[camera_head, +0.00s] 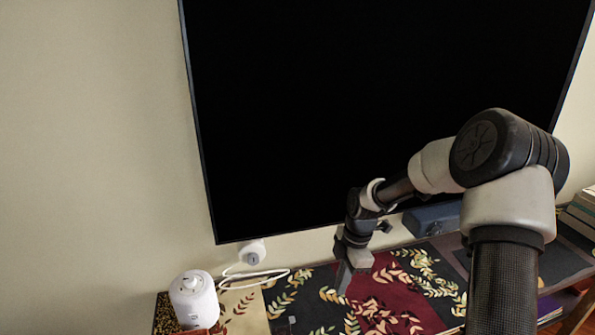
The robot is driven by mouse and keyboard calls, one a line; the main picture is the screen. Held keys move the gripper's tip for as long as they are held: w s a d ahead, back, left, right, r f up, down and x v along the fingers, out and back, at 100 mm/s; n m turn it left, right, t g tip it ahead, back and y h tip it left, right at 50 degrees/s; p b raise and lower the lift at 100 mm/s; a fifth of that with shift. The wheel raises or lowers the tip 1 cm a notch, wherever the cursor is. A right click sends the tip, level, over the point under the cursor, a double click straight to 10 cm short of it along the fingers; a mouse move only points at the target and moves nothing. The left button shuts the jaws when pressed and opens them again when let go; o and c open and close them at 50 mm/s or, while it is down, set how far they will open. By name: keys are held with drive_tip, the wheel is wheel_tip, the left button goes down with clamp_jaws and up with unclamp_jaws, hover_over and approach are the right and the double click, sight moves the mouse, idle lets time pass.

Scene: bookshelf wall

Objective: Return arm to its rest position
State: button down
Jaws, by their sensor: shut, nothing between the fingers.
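My arm rises from the lower right and bends at a thick dark elbow joint. Its forearm reaches left and down over the patterned cabinet top. My gripper (344,283) points down above the leaf-patterned cloth (440,289), in front of the lower part of the black screen. It is shut and holds nothing. I cannot tell how far its fingertips are from the cloth.
A large black screen (350,100) hangs on the wall behind my arm. A white cylindrical device (194,299) stands at the lower left. A white plug with a cable (252,253) is on the wall. A blue-grey box (432,218) lies behind the arm. Books (583,211) are at the right.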

drive_tip(key=s+d+r+m+t+h, duration=0.1)
drive_tip(key=s+r+m+h, duration=0.1)
drive_tip(key=s+r+m, duration=0.6)
drive_tip(key=s+d+r+m+t+h, duration=0.1)
drive_tip(key=s+r+m+t, duration=0.15)
drive_tip(key=r, duration=0.95)
drive_tip(key=s+a+r+m+t, duration=0.1)
drive_tip(key=s+r+m, duration=0.3)
drive_tip(key=s, duration=0.3)
drive_tip(key=s+a+r+m+t+y, duration=0.1)
drive_tip(key=s+r+m, duration=0.3)
drive_tip(key=s, duration=0.3)
drive_tip(key=shift+s+r+m, duration=0.35)
drive_tip(key=shift+m, duration=0.5)
drive_tip(key=shift+t, duration=0.25)
